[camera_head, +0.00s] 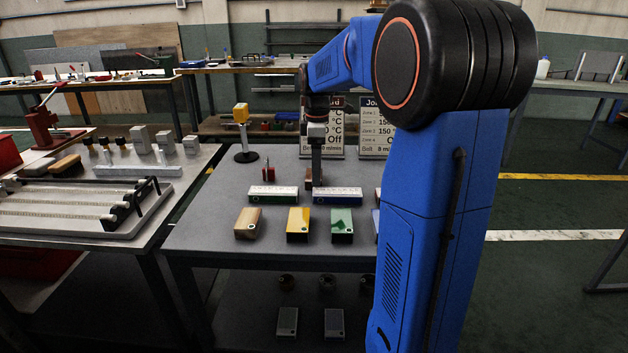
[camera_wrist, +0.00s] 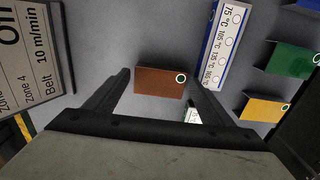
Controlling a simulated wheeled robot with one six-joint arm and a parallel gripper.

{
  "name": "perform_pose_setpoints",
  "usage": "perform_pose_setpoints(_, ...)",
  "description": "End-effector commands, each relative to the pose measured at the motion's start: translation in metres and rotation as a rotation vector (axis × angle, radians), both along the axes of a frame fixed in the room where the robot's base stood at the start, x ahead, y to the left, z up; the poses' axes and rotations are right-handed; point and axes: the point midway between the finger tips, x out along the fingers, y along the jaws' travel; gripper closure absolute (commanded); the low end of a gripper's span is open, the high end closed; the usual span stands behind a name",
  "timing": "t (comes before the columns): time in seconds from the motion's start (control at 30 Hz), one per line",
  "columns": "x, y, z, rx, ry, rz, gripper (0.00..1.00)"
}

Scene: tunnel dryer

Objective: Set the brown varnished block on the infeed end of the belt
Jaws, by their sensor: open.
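The brown block (camera_wrist: 160,81), glossy with a round white-and-dark mark at one corner, lies on the grey table. In the wrist view it shows between the two fingers of my gripper (camera_wrist: 159,80), which are spread apart, and the jaws are not closed on it. In the head view my gripper (camera_head: 317,183) points down behind the strips with dials, and the brown block (camera_head: 308,180) is mostly hidden by it. On the left table a pale flat frame with long strips (camera_head: 62,208) and black end brackets may be the belt; I cannot tell its infeed end.
Tan (camera_head: 248,223), yellow (camera_head: 298,224) and green (camera_head: 342,224) blocks stand along the table's front. Green-edged (camera_head: 273,195) and blue-edged (camera_head: 337,195) strips lie close to my gripper. A yellow-topped post (camera_head: 241,130) and sign boards (camera_head: 376,128) stand behind.

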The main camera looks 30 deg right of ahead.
Motion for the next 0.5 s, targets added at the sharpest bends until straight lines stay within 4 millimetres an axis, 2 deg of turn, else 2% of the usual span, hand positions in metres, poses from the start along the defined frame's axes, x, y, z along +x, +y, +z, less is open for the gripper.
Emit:
perform_pose_setpoints(0.13,0.0,0.0,-0.014,0.0,0.0,0.001,0.24)
perform_pose_setpoints(0.4,0.0,0.0,-0.017,0.0,0.0,0.001,0.24)
perform_pose_setpoints(0.43,0.0,0.0,-0.017,0.0,0.0,0.001,0.27)
perform_pose_setpoints(0.5,0.0,0.0,-0.016,0.0,0.0,0.001,0.43)
